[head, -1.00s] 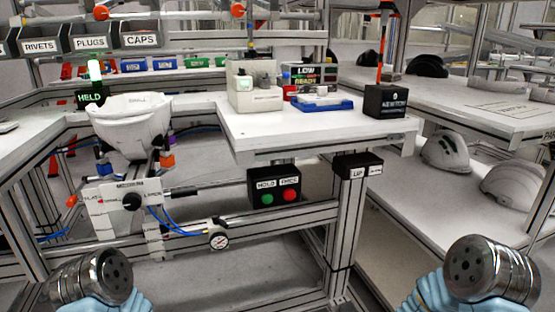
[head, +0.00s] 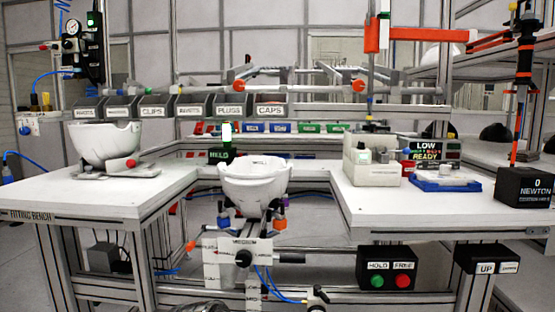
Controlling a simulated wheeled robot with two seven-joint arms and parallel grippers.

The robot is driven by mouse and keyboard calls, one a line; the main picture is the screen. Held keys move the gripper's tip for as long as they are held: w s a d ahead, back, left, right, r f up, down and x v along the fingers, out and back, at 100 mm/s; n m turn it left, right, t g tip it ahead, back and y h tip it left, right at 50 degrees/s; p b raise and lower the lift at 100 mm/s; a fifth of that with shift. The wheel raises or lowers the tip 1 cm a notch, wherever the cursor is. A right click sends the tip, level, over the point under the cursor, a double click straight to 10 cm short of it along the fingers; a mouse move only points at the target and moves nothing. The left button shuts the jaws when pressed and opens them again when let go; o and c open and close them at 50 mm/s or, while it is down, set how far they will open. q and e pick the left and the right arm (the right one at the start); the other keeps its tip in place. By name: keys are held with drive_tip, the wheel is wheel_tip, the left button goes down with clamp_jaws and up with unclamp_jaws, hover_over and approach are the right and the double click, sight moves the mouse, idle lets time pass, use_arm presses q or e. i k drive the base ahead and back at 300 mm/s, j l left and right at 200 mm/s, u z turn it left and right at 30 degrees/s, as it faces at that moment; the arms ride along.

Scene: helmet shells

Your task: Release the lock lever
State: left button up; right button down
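A white helmet shell (head: 255,182) sits bowl-up on a clamp stand in the gap of the bench. Below the shell is a white size plate (head: 225,262) with a black round knob (head: 244,258). A bar with a black handle (head: 290,258) sticks out to its right, and an orange-red knob (head: 191,246) to its left. I cannot tell which part is the lock lever. Neither gripper shows; a metallic curved piece at the bottom edge is possibly mine.
Another white shell (head: 104,143) stands on the left bench (head: 60,197). A box with green and red buttons (head: 388,268), labelled HOLD and FREE, hangs under the right bench top. A gauge (head: 318,296) sits low in front.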

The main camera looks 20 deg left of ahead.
sight(191, 245)
drive_tip(key=u, duration=1.3)
